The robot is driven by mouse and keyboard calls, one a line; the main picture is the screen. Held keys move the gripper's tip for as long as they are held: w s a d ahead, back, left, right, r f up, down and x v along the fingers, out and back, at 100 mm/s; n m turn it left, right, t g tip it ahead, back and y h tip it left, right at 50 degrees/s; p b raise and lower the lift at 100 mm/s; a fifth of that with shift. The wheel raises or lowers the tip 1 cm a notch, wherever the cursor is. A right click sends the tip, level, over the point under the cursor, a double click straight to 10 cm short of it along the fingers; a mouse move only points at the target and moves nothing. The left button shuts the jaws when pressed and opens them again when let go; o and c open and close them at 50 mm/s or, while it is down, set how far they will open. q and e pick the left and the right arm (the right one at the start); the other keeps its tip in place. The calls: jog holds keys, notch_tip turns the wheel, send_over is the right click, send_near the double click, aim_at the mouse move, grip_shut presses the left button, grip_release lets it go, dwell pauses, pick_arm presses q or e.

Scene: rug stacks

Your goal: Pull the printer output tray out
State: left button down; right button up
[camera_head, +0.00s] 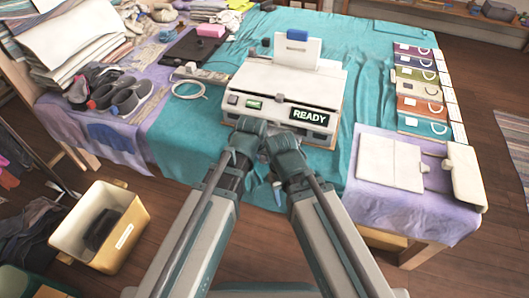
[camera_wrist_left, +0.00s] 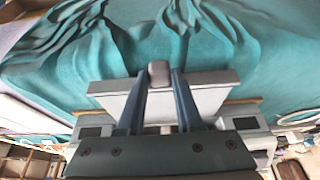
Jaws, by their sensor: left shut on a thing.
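The white printer (camera_head: 285,88) stands on the teal cloth, with a display reading READY at its front right. In the left wrist view the output tray (camera_wrist_left: 212,98) is a pale grey panel jutting from the printer's front, with a small rounded grey knob (camera_wrist_left: 159,72). My left gripper (camera_head: 250,127) is at the printer's front, left of the display. In the wrist view its two fingers are shut on the tray's knob. In the head view the gripper hides most of the tray. My right gripper (camera_head: 284,145) is beside it, low in front of the printer; its fingertips are hard to make out.
A power strip (camera_head: 201,74) and coiled white cable (camera_head: 189,90) lie left of the printer. Shoes (camera_head: 110,90) and folded cloths are farther left. Coloured folders (camera_head: 419,90) and a white binder (camera_head: 390,163) lie right. A yellow bin (camera_head: 100,225) stands on the floor.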

pick_arm(q)
jog(key=c, duration=0.6)
grip_release()
jog(key=shift+o, duration=0.2)
jog(key=p+v, duration=1.2)
jog(key=v, duration=0.1)
jog(key=shift+s+r+p, duration=0.2)
jog(key=shift+r+p, duration=0.15)
jog(key=shift+r, duration=0.05)
jog(key=s+a+f+g+y, duration=0.2)
jog(key=s+a+g, duration=0.15)
jog(key=s, duration=0.55)
notch_tip(320, 180, up, 17)
jog(key=p, duration=1.7)
jog(key=shift+g+y, duration=0.3)
jog(key=shift+g, duration=0.15)
